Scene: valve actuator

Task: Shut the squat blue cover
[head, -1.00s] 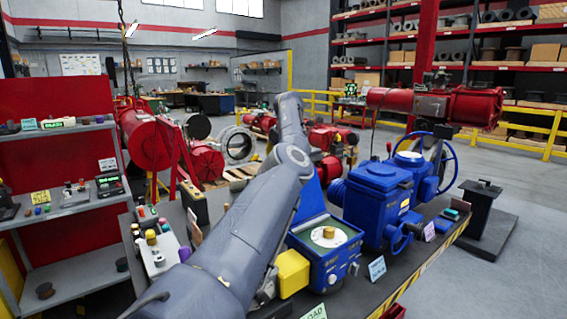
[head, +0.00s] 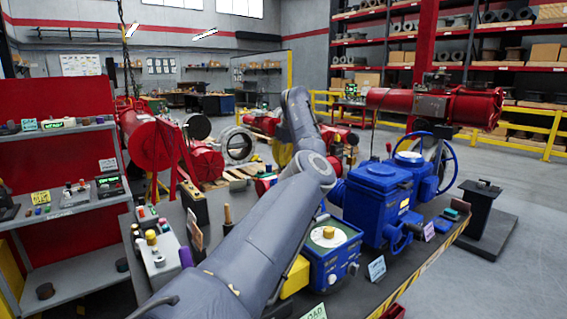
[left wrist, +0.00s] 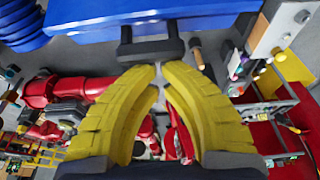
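The squat blue box (head: 332,250) stands on the bench in the head view, with a pale green top panel and a yellow knob. Its raised blue cover is mostly hidden behind my left arm; a blue sliver (head: 322,206) shows there. In the left wrist view a blue panel (left wrist: 200,8), seemingly the cover, spans the top, with a dark bar handle (left wrist: 150,48) below it. My left gripper (left wrist: 159,68) has its yellow fingertips nearly together just short of the handle, with nothing seen between them. In the head view its fingers are hidden by the arm. My right gripper is out of view.
A larger blue valve actuator (head: 375,200) with a handwheel stands right of the box. A grey control box (head: 160,258) and a wooden-handled tool (head: 227,218) are left of my arm. A red-backed shelf (head: 60,205) stands at the far left.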

